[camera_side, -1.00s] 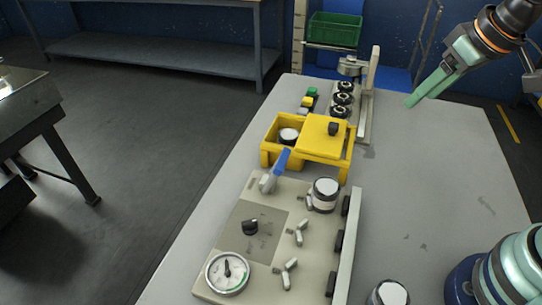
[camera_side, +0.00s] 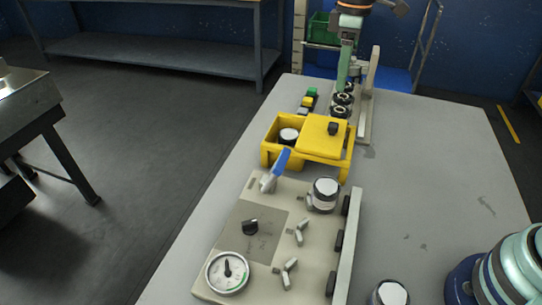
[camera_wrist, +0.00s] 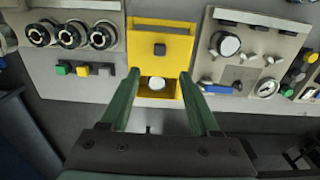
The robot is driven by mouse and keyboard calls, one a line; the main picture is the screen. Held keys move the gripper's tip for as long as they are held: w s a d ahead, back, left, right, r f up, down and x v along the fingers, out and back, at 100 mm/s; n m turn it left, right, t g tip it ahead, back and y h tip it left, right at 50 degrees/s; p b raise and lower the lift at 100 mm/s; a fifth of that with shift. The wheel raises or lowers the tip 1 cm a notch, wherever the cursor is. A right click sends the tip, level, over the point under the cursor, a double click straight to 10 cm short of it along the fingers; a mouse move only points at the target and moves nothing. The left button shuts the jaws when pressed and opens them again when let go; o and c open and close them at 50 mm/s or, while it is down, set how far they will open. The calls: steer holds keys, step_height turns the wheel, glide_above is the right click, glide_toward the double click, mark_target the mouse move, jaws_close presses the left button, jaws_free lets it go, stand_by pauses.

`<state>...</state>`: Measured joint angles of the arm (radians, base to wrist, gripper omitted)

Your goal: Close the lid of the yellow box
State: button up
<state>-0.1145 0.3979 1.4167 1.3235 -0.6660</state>
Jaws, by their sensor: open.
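The yellow box (camera_side: 268,152) stands on the grey table in the side view. Its flat yellow lid (camera_side: 315,142) with a black knob (camera_side: 333,129) lies over the right part and leaves the left part uncovered. A white-topped round piece (camera_side: 289,135) sits in the uncovered part. My gripper (camera_side: 342,86) is behind the box in the side view, pointing down near the black round parts. In the wrist view the open, empty fingers (camera_wrist: 158,73) appear either side of the box's uncovered end, with the lid (camera_wrist: 176,50) and knob (camera_wrist: 160,49) beyond. No contact is visible.
Several black round parts (camera_side: 343,99) on a plate stand behind the box, with coloured blocks (camera_side: 308,102) to their left. A control panel (camera_side: 270,200) with gauge and blue lever is in front. The table right of the box is largely clear.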

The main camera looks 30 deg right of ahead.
mark_target(333, 124)
step_height(333, 124, down, 12)
steer(key=shift+f, duration=0.1)
stand_by(0.5)
jaws_close()
stand_by(1.3)
